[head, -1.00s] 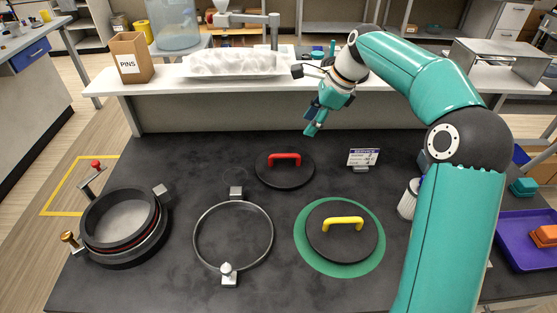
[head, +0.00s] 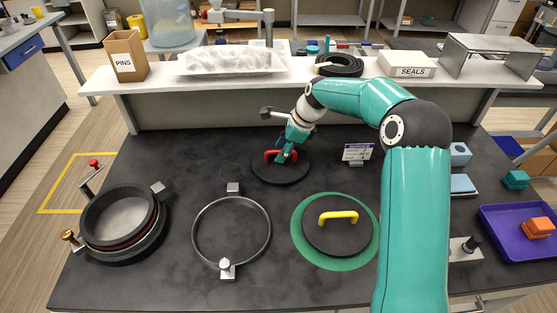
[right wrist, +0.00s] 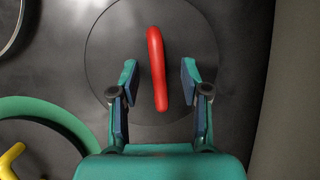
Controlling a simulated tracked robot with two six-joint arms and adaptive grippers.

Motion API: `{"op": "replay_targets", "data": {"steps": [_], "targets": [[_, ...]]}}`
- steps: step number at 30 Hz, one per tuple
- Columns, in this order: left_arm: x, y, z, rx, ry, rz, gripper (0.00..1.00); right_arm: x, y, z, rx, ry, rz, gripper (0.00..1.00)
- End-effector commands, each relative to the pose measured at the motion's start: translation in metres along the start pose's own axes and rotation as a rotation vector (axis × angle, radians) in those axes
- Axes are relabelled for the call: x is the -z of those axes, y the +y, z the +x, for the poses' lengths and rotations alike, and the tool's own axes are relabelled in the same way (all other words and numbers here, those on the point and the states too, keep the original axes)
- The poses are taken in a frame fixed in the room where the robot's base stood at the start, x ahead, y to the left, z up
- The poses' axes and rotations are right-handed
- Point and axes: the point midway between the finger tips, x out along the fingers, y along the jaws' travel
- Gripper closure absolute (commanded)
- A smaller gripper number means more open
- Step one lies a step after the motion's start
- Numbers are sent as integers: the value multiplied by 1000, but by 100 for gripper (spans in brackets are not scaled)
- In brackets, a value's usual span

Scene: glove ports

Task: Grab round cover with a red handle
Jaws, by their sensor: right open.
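The round black cover (head: 298,174) with the red handle (head: 269,155) lies flat on the dark table, toward the back. My right gripper (head: 286,157) is right at the handle in the head view and hides part of it. In the right wrist view, the right gripper (right wrist: 160,83) is open. Its two fingers stand on either side of the red handle (right wrist: 157,65), with gaps on both sides, above the cover (right wrist: 110,40). My left gripper is in neither view.
A second black cover with a yellow handle (head: 338,217) lies on a green disc (head: 309,255) in front. A metal ring (head: 194,236) and a black port (head: 110,262) are to the left. A small sign (head: 357,153) stands right of the cover. A raised shelf (head: 160,86) runs behind.

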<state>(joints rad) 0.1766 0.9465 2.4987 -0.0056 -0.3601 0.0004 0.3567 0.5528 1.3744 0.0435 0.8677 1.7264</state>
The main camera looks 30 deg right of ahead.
Motion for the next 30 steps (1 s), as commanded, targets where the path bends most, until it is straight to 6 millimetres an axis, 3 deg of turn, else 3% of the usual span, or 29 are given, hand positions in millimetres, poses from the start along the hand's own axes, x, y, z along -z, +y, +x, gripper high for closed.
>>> {"op": "replay_targets", "data": {"steps": [4, 11, 20, 30], "targets": [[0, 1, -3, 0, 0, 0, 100, 0, 0, 14, 0, 0, 0, 54], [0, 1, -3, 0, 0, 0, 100, 0, 0, 16, 1, 0, 0, 54], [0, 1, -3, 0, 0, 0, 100, 0, 0, 16, 1, 0, 0, 100], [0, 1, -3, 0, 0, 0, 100, -1, -1, 15, 3, -1, -1, 100]]}}
